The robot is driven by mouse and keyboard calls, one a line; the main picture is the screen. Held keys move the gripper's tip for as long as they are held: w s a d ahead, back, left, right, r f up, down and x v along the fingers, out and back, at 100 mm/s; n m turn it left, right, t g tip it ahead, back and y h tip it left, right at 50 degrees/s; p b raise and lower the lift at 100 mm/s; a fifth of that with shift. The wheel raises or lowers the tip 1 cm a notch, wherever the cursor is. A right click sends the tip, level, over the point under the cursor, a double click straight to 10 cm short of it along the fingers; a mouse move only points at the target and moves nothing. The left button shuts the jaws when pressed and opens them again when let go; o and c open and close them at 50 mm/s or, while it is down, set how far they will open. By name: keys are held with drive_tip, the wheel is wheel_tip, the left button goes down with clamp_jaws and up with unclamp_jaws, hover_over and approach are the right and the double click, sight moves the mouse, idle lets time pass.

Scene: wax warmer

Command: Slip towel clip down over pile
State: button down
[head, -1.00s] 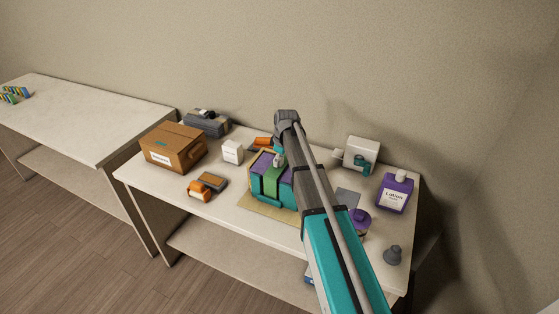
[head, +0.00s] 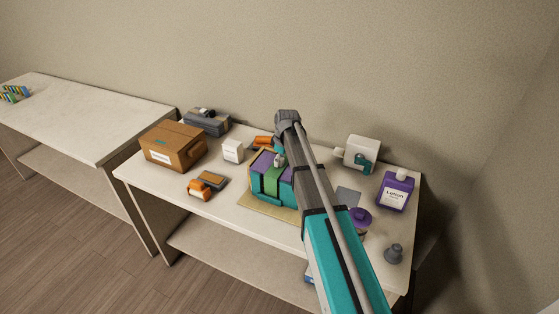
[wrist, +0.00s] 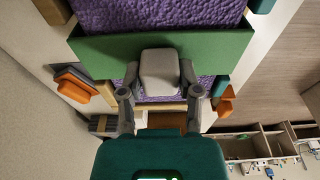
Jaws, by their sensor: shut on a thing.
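The green towel clip (head: 271,184) sits over the front middle of a pile of purple towels (head: 286,175). In the wrist view the clip's green bar (wrist: 220,48) crosses the purple cloth (wrist: 150,14), which shows on both sides of it. My gripper (head: 279,160) is above the pile, with its fingers shut on the clip's pale grey handle (wrist: 160,72). The pile stands in a teal holder (head: 259,193) with wooden edges, on a tan mat (head: 249,203). My arm hides the pile's right side. I cannot tell whether the clip is fully seated.
A brown box (head: 172,148), a small white box (head: 233,151) and an orange roll (head: 199,189) stand left. A white appliance (head: 365,149), purple lotion bottle (head: 395,192), purple lid (head: 360,216) and grey knob (head: 393,254) are right. The front left tabletop is clear.

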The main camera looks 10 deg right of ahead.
drive_tip(key=shift+c, duration=1)
unclamp_jaws()
drive_tip(key=shift+r, duration=0.2)
drive_tip(key=shift+s+d+r+p, duration=0.1)
drive_tip(key=shift+d+r+p, duration=0.05)
drive_tip(key=shift+r+p, duration=1.15)
drive_tip(key=shift+s+d+r+p, duration=0.15)
drive_tip(key=shift+r+p, duration=1.05)
drive_tip(key=shift+p, duration=0.15)
drive_tip(key=shift+s+d+r+p, duration=0.1)
drive_tip(key=shift+d+r+p, duration=0.05)
drive_tip(key=shift+r+p, duration=1.15)
drive_tip(key=s+m+h, duration=0.1)
drive_tip(key=s+m, duration=1)
drive_tip(key=s, duration=1.5)
wheel_tip(320, 180, down, 11)
drive_tip(key=s+g+b, duration=0.1)
drive_tip(key=s+b, duration=0.1)
drive_tip(key=b, duration=0.8)
drive_tip(key=shift+s+r, duration=0.15)
drive_tip(key=shift+r, duration=0.05)
